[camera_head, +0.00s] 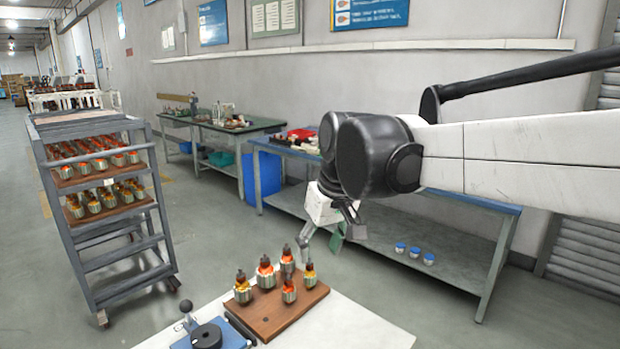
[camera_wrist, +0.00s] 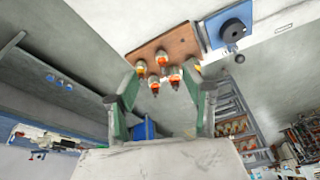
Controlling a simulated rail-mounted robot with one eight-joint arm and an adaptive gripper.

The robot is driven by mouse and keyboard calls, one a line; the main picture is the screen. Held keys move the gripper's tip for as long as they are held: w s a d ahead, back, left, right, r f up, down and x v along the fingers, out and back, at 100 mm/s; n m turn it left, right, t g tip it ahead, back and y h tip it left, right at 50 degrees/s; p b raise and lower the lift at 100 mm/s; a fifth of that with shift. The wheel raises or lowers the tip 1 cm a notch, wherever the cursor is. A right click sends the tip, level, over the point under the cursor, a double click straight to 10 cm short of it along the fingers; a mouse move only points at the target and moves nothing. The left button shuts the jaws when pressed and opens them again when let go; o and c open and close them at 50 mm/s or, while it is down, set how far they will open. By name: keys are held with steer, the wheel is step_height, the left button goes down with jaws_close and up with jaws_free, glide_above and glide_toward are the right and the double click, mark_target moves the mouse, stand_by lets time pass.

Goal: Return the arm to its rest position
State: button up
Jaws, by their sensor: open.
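My gripper (camera_head: 322,245) hangs at the end of my arm, beyond the white worktable and up from it. Its two green and grey fingers (camera_wrist: 165,92) stand wide apart in the wrist view, with nothing held between them. Several orange and yellow armatures (camera_head: 288,290) stand upright on a brown wooden board (camera_head: 280,312), below and in front of the gripper in the head view. In the wrist view the armatures (camera_wrist: 175,76) and board (camera_wrist: 178,45) show beyond the fingers, apart from them.
A blue fixture with a black disc (camera_head: 206,336) sits left of the board on the white worktable (camera_head: 350,330). A grey rack cart (camera_head: 105,245) with trays of armatures stands at left. A blue-edged bench (camera_head: 470,200) with blue-capped items on its shelf is behind my arm. Floor between is clear.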

steer(key=s+d+f+m+t+h, duration=0.1)
steer(key=s+d+f, duration=0.3)
steer(key=s+d, duration=0.5)
steer(key=s+d+f+m+t, duration=0.3)
steer(key=s+d+f+m, duration=0.1)
steer(key=s+d, duration=0.5)
steer(key=shift+s+f+h, duration=0.2)
steer(key=shift+f+h, duration=0.2)
steer(key=shift+f, duration=0.15)
